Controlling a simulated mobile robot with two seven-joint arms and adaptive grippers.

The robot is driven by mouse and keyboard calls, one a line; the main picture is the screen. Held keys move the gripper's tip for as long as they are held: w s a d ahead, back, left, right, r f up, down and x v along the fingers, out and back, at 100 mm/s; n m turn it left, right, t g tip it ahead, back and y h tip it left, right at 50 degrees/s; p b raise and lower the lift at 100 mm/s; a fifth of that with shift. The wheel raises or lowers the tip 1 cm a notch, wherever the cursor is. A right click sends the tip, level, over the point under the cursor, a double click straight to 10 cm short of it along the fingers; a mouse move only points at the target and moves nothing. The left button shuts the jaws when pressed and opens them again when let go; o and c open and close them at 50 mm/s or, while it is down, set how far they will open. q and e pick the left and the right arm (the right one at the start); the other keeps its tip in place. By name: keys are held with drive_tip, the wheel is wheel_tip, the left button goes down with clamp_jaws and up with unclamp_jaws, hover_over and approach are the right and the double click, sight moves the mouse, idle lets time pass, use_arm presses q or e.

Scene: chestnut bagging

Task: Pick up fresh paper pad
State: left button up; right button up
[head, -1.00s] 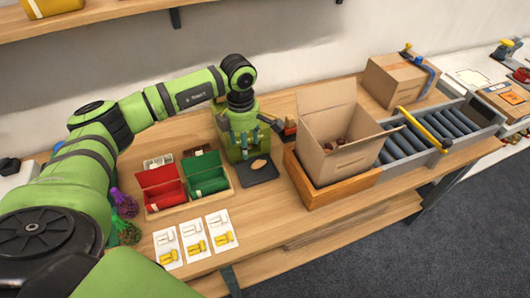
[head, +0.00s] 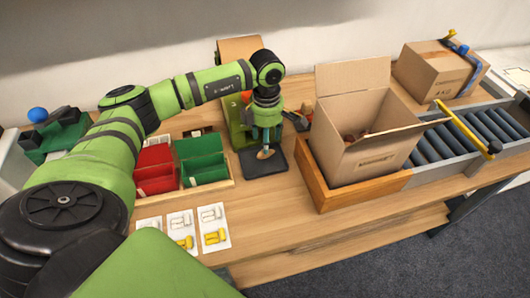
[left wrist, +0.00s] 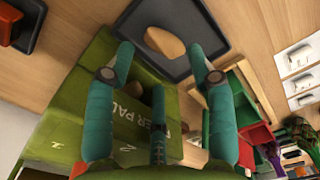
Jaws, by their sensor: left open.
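The tan paper pad (head: 265,154) lies on a dark tray (head: 277,167) in front of a green dispenser (head: 238,126). In the left wrist view the pad (left wrist: 165,42) is a rounded tan piece near the top centre, on the dark tray (left wrist: 205,14). The dispenser (left wrist: 85,100) below it carries the letters "PER PA". My left gripper (head: 266,141) points down just above the pad. My right gripper is not in view.
A red bin (head: 157,165) and a green bin (head: 203,160) stand left of the tray. White cards with yellow items (head: 182,228) lie in front. An open carton (head: 360,158) in a wooden frame stands right, beside a roller conveyor (head: 455,140).

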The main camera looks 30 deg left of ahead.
use_arm(q)
drive_tip(key=shift+f, duration=0.5)
drive_tip(key=f+b, duration=0.1)
drive_tip(key=f, duration=0.1)
drive_tip(key=f+b, duration=0.2)
drive_tip(key=shift+s+a+f, duration=0.1)
drive_tip(key=shift+s+f, duration=0.1)
drive_tip(key=shift+f, duration=0.15)
drive_tip(key=c, duration=0.5)
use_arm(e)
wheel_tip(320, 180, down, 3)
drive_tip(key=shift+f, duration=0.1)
use_arm(q)
drive_tip(key=shift+c, duration=0.2)
